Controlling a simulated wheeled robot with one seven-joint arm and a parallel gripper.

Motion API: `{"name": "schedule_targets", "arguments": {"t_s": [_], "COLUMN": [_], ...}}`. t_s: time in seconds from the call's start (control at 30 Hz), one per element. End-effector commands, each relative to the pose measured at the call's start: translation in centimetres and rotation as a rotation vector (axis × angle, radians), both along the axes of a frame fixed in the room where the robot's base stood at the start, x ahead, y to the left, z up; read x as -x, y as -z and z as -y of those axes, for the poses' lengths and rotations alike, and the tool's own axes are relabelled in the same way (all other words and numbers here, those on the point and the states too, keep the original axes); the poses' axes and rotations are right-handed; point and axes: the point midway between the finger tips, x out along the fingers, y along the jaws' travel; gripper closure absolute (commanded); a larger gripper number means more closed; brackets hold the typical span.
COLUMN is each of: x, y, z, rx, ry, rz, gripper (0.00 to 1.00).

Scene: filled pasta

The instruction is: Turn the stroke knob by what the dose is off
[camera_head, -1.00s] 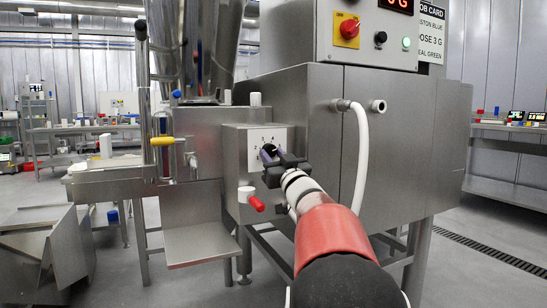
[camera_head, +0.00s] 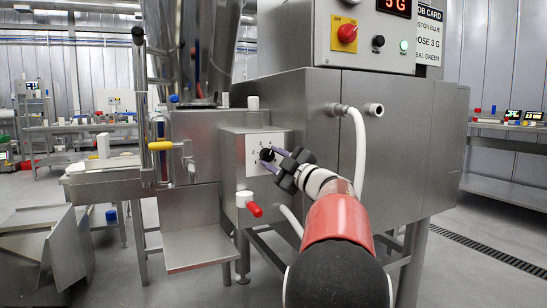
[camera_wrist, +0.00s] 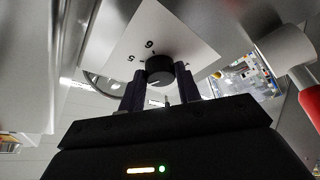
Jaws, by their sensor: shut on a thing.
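The black stroke knob (camera_head: 266,155) sits on a white numbered dial plate (camera_head: 256,139) on the front of a steel box. My gripper (camera_head: 269,160) has its two fingers on either side of the knob, shut on it. In the wrist view the knob (camera_wrist: 160,69) lies between the dark fingertips (camera_wrist: 160,78), with a small light mark low on its face. The digits 5 and 6 show on the dial plate (camera_wrist: 150,35) there. The red display (camera_head: 393,5) reads 5 G. The job card (camera_head: 430,26) reads DOSE 3 G.
A white hose (camera_head: 358,160) hangs to the right. A red switch (camera_head: 347,33) is above.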

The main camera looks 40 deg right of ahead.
Motion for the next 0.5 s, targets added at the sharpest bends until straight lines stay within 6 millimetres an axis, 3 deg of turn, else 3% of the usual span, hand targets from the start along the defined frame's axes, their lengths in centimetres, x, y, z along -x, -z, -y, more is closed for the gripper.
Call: {"name": "schedule_targets", "arguments": {"t_s": [0.5], "x": [0.01], "y": [-0.67], "z": [0.17], "rx": [0.471], "ry": [-0.003], "rz": [-0.114], "gripper": [0.9]}}
